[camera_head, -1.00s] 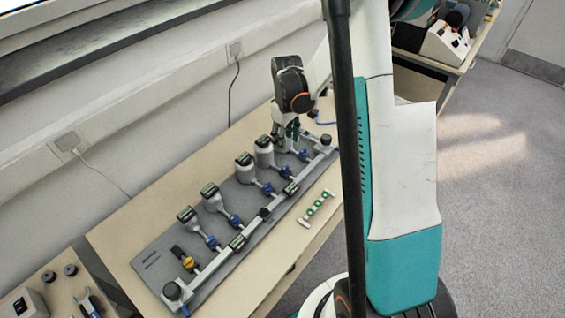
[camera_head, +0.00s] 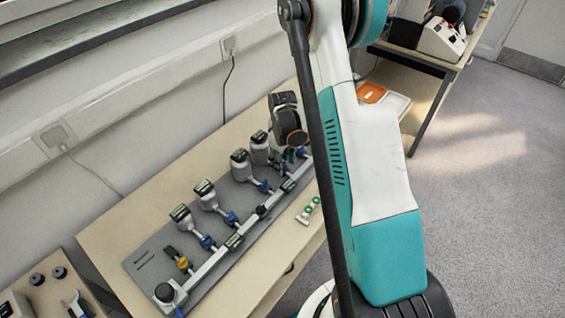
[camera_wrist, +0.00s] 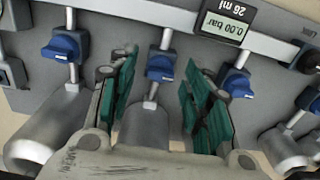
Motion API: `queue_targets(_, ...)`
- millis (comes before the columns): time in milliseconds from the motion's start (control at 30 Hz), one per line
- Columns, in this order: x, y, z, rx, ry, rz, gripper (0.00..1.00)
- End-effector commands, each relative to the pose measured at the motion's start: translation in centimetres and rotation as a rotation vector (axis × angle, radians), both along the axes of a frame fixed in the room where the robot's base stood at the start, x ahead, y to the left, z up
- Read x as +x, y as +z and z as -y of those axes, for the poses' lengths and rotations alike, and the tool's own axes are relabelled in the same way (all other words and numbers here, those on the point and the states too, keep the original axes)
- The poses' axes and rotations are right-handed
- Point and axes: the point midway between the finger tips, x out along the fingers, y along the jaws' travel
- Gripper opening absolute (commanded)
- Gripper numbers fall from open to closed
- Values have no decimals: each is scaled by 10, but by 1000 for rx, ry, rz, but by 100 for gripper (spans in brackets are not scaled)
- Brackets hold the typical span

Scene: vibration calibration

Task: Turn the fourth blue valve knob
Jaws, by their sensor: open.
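A row of blue valve knobs runs along a rail on the grey board. From the left in the head view, they are the first (camera_head: 207,242), second (camera_head: 231,217) and third (camera_head: 266,186). The fourth lies by my gripper (camera_head: 291,151), partly hidden. In the wrist view my gripper (camera_wrist: 158,78) is open, with its green fingers on either side of a blue knob (camera_wrist: 160,68), which appears to be the fourth. No grip on it shows. Other blue knobs sit to the left (camera_wrist: 65,46) and right (camera_wrist: 237,83) of the fingers.
White bottles with displays, such as this one (camera_head: 239,163), stand behind the knobs. A yellow valve (camera_head: 183,263) is at the left end. A green-white strip (camera_head: 309,210) lies in front.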

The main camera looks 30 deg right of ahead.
Motion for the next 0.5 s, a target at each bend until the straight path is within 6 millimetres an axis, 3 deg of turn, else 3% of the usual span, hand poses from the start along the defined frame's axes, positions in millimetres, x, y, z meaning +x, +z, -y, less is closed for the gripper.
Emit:
queue_targets(233, 0, 0, 0, 0, 0, 0, 45)
queue_targets(433, 0, 0, 0, 0, 0, 0, 0)
queue_targets(500, 0, 0, 0, 0, 0, 0, 0)
